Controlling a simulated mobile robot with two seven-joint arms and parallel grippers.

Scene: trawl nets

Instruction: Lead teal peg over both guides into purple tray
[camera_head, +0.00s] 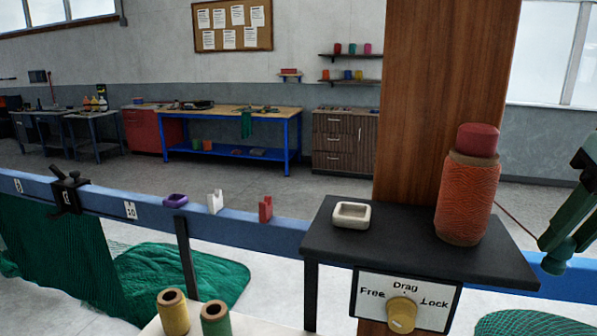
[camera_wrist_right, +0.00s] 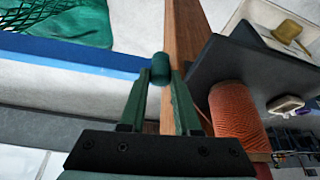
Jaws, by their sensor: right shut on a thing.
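My right gripper (camera_head: 556,246) is at the right edge of the head view, right of the orange twine spool (camera_head: 468,200). It is shut on the teal peg (camera_wrist_right: 161,66), which shows between its fingertips in the wrist view; the peg also shows in the head view (camera_head: 554,265). A thin line of twine runs from the spool to the gripper. The purple tray (camera_head: 175,201) sits on the blue rail (camera_head: 110,204), left of the white guide (camera_head: 214,202) and the red guide (camera_head: 265,209). No twine lies over either guide. My left gripper is out of view.
A wooden post (camera_head: 447,60) rises behind the black shelf (camera_head: 408,255), which holds the spool and a cream tray (camera_head: 351,214). A knob (camera_head: 402,314) on a Free/Drag/Lock plate is below. Two small spools (camera_head: 173,312) stand in front. Green netting (camera_head: 190,280) hangs and lies near the rail.

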